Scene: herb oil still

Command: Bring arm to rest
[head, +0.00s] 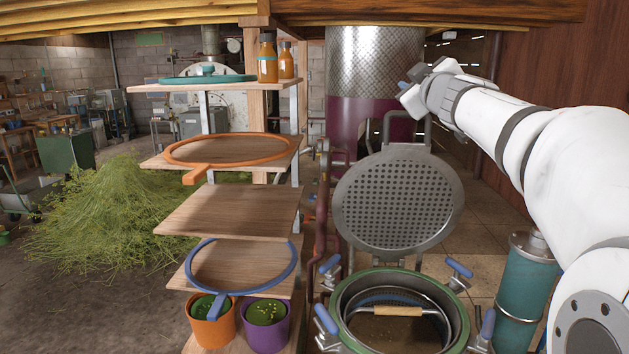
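My white arm (485,110) reaches in from the right edge and extends away from the camera, above and to the right of the open still. My gripper (418,84) is at its far end, in front of the large metal and purple vessel. It is small and seen from behind, so I cannot tell whether its fingers are open or shut. I see nothing held in it. The still's pot (453,310) has a green rim, and a basket with a wooden handle (390,311) sits inside. Its perforated round lid (398,200) stands open behind the pot.
Blue-handled clamps (459,268) surround the pot. A wooden shelf stand (228,212) at left holds an orange ring (228,137), a blue ring (291,268), a teal ring (180,79) and two bottles (267,58). A teal cylinder (526,285) stands right, below my arm. Cut herbs (110,215) pile at left.

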